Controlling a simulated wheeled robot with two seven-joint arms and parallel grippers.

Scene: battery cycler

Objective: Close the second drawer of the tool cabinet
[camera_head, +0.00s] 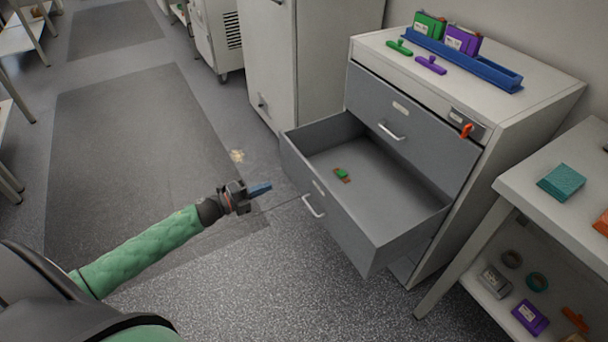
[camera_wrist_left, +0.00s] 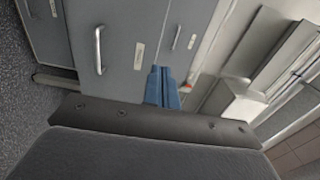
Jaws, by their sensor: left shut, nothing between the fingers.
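The tool cabinet (camera_head: 530,125) is light grey with dark grey drawers. Its second drawer (camera_head: 335,214) is pulled far out; its front has a silver handle (camera_head: 312,206). The top drawer (camera_head: 410,122) is shut. My left gripper (camera_head: 262,189) has blue fingers, shut and empty. It is in front of the open drawer's front, left of the handle, with a visible gap in the head view. In the left wrist view the blue fingers (camera_wrist_left: 163,86) point towards the grey drawer front (camera_wrist_left: 120,25), whose handle (camera_wrist_left: 98,50) shows too. My right gripper is out of view.
A small green and brown item (camera_head: 342,174) lies in the open drawer. A blue tray (camera_head: 465,60) with green and purple items is on the cabinet top. A white shelf table (camera_head: 535,190) stands at the right. Floor left of the drawer is free.

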